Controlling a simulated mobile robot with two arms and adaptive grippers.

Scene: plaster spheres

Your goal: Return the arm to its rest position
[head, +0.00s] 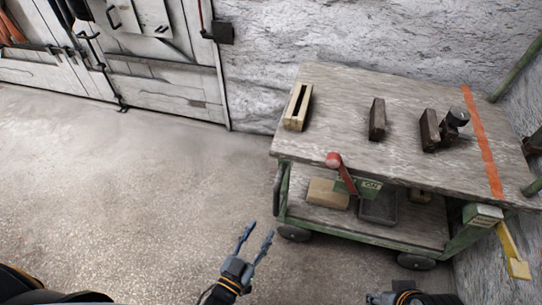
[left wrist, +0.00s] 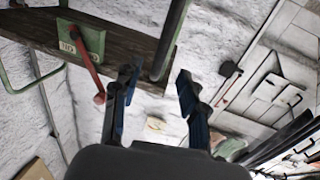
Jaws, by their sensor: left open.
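My left gripper (head: 259,232) is open in the head view, its two fingers spread with nothing between them. It is over the bare floor in front of the cart's left side, apart from the cart. In the left wrist view my left gripper (left wrist: 157,75) also shows two spread, empty fingers. Part of my right gripper (head: 382,298) shows at the bottom edge of the head view; its fingers are too cut off to judge.
A green-framed wheeled cart (head: 350,95) stands right of centre, with several blocks on top. A red-knobbed lever (head: 333,160) projects from its front; the lever also shows in the left wrist view (left wrist: 90,70). A yellow handle (head: 512,250) is at right. Floor (head: 130,190) at left is clear.

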